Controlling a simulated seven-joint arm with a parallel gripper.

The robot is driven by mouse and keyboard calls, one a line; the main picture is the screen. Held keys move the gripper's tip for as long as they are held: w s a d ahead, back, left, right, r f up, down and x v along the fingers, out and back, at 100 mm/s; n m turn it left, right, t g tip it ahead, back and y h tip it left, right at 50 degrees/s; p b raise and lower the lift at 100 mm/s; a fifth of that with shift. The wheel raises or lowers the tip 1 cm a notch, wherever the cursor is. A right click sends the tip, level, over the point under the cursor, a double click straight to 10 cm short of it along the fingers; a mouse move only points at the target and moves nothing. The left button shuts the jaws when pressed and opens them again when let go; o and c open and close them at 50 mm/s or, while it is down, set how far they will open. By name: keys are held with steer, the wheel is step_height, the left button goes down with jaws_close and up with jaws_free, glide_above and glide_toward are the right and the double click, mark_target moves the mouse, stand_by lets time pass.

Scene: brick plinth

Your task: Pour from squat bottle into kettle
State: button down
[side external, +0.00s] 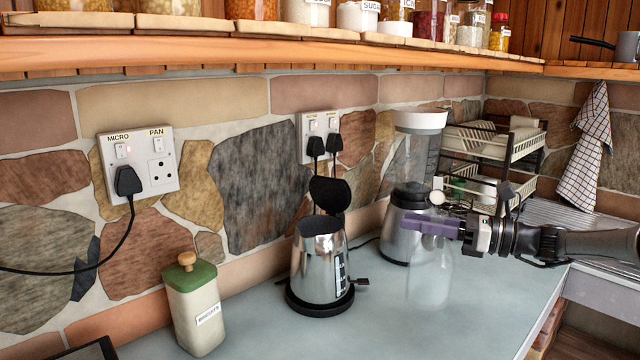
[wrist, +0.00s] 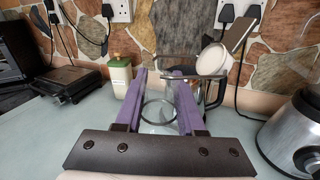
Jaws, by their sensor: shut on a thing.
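The squat bottle (side external: 430,284) is clear glass and looks empty, though its contents are hard to make out. It is upright, at or just above the counter; I cannot tell if it touches. My gripper (side external: 432,226) has purple fingers shut on its upper part. In the wrist view the bottle's round rim (wrist: 158,114) shows between the fingers (wrist: 160,100). The silver kettle (side external: 318,262) stands on its black base left of the bottle, its dark lid (side external: 330,193) raised open. In the wrist view the kettle (wrist: 210,92) is beyond the fingers, partly hidden.
A silver blender (side external: 398,236) stands close behind the bottle. A cream canister with a green lid (side external: 195,312) is left of the kettle. A dish rack (side external: 495,150) is at the back right. A wooden shelf (side external: 250,50) with jars runs above. The counter (side external: 260,335) in front is clear.

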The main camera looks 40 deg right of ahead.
steer(key=s+d+r+m+g+h, duration=0.1)
steer(key=d+r+m+h, duration=0.45)
steer(key=d+h, duration=0.45)
steer(key=s+d+r+m+g+h, duration=0.15)
steer(key=d+r+m+h, duration=0.25)
steer(key=d+m+h, duration=0.45)
steer(key=w+a+r+n+y, duration=0.2)
steer(key=w+n+y, duration=0.3)
steer(key=w, duration=0.5)
steer(key=w+a+r+n+t+y, duration=0.1)
steer(key=w+a+r+n+y, duration=0.2)
steer(key=w+y, duration=0.5)
steer(key=w+a+r+n+y, duration=0.3)
steer(key=w+a+n+y, duration=0.2)
steer(key=w, duration=0.9)
steer(key=shift+r+n+t+y, duration=0.25)
steer(key=shift+n+t+y, duration=0.1)
steer(key=shift+n+y, duration=0.85)
